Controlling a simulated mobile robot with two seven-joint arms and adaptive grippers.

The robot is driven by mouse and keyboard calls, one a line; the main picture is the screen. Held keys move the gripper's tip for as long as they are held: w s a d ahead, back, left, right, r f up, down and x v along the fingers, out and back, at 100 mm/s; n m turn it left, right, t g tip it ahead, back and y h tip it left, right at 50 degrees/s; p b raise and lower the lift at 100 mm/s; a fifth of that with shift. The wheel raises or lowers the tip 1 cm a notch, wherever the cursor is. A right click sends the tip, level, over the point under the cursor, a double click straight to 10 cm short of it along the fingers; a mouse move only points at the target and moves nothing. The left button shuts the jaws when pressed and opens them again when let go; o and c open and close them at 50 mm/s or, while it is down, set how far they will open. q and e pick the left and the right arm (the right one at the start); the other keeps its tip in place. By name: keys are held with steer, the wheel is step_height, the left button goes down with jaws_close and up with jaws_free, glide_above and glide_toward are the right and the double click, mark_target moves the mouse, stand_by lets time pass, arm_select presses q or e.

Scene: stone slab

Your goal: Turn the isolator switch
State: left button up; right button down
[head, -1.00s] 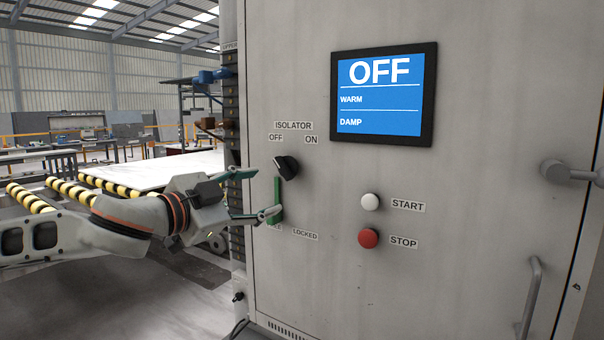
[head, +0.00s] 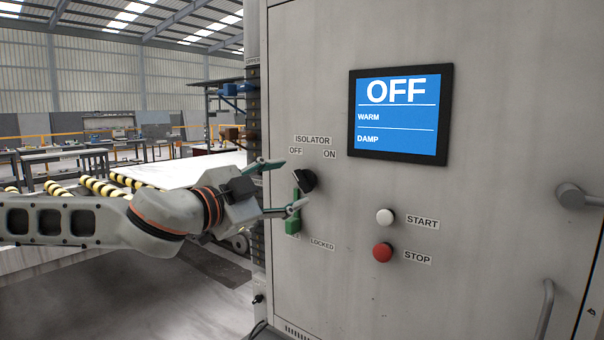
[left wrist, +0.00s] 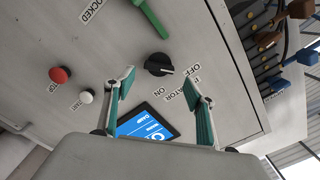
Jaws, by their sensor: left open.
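The isolator switch (head: 306,180) is a black rotary knob on the grey cabinet, below the OFF and ON labels. In the left wrist view the knob (left wrist: 158,64) has a pale mark on the side towards the OFF label. My left gripper (head: 293,184) is open and empty, with one fingertip above the knob and one below it in the head view. In the left wrist view the open fingers (left wrist: 158,82) appear either side of the knob, apart from it. My right gripper is not in view.
A green lever (head: 293,223) hangs just below the knob, near the LOCKED label and behind the lower finger. The white START button (head: 385,216) and red STOP button (head: 382,252) are to the right. The screen (head: 396,114) reads OFF, WARM, DAMP.

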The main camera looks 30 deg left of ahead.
mark_target(301, 181)
arm_select(q)
steer(key=shift+w+f, duration=0.25)
steer(key=shift+w, duration=0.6)
steer(key=shift+w+d+r, duration=0.1)
steer(key=shift+w+d, duration=0.1)
steer(key=shift+w, duration=0.85)
steer(key=shift+w+d, duration=0.15)
steer(key=shift+w, duration=0.85)
steer(key=c, duration=1.1)
